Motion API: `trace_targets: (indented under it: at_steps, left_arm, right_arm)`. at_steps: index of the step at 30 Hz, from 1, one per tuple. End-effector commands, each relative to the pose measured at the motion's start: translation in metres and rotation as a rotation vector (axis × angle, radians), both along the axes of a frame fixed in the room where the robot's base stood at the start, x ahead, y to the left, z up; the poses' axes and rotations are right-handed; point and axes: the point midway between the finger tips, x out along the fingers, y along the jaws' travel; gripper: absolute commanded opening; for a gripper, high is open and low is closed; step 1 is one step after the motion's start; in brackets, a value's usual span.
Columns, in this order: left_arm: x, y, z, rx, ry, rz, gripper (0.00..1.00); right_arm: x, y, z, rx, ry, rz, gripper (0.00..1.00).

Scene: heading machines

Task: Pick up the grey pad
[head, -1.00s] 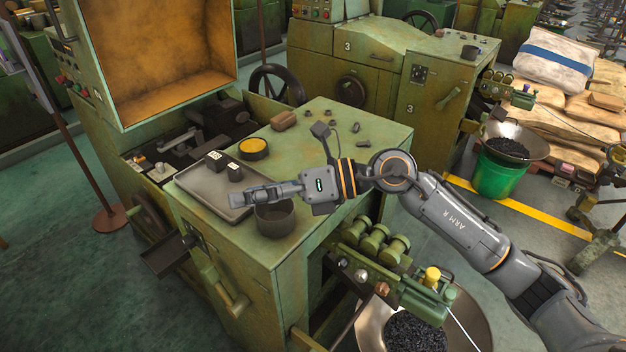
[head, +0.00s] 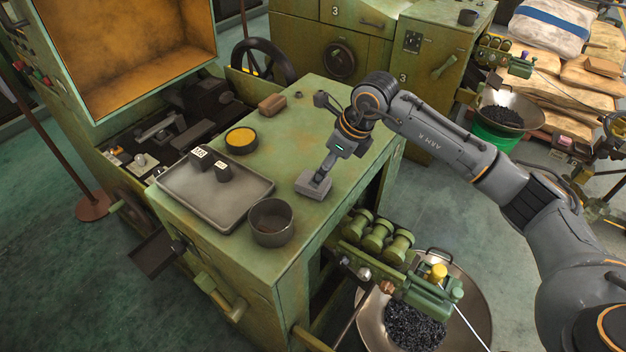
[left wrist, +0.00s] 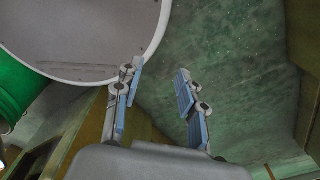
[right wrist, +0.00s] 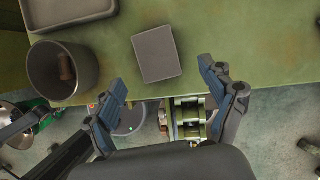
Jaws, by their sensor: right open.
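The grey pad (right wrist: 157,54) is a flat, nearly square block lying on the green machine top, near its edge. In the right wrist view it lies just beyond my right gripper's fingertips (right wrist: 163,80), which are spread and empty, with the pad between and ahead of them. In the head view the pad (head: 312,188) shows at the lower end of my right gripper (head: 321,174), which points down at it; contact cannot be told there. My left gripper (left wrist: 157,76) is open and empty in the left wrist view, and out of the head view.
A dark round pot (head: 272,232) stands left of the pad, with a brown item inside. A grey tray (head: 225,212) holds two dark numbered blocks. A yellow-filled round tin (head: 241,140) and a brown block (head: 272,104) sit farther back. The machine top around the pad is clear.

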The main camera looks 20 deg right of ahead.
Motion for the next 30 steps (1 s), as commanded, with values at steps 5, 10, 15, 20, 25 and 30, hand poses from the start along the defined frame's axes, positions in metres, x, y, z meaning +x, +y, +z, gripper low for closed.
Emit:
trace_targets:
  at_steps: [5,10,15,20,25,30]
  left_arm:
    - [0.032,-0.002,0.01,-0.004,-0.046,0.0,0.4]
    - [0.048,-0.004,0.032,-0.008,-0.071,0.0,0.4]
    - [0.037,-0.003,0.034,-0.007,-0.055,0.0,0.4]
    - [0.026,-0.003,0.032,-0.005,-0.038,-0.001,0.4]
    - [0.024,-0.003,0.032,-0.004,-0.035,-0.001,0.4]
    - [0.025,-0.003,0.032,-0.005,-0.036,-0.001,0.4]
  right_arm:
    - [0.003,0.004,-0.009,0.001,0.002,0.001,0.83]
    - [0.008,0.016,-0.029,0.002,0.005,0.001,0.83]
    - [0.014,0.02,-0.049,0.001,0.001,0.001,0.83]
    - [0.015,0.02,-0.053,0.0,-0.001,0.001,0.83]
    - [0.015,0.02,-0.052,0.0,-0.001,0.001,0.69]
    - [0.015,0.02,-0.052,0.0,-0.001,0.001,0.34]
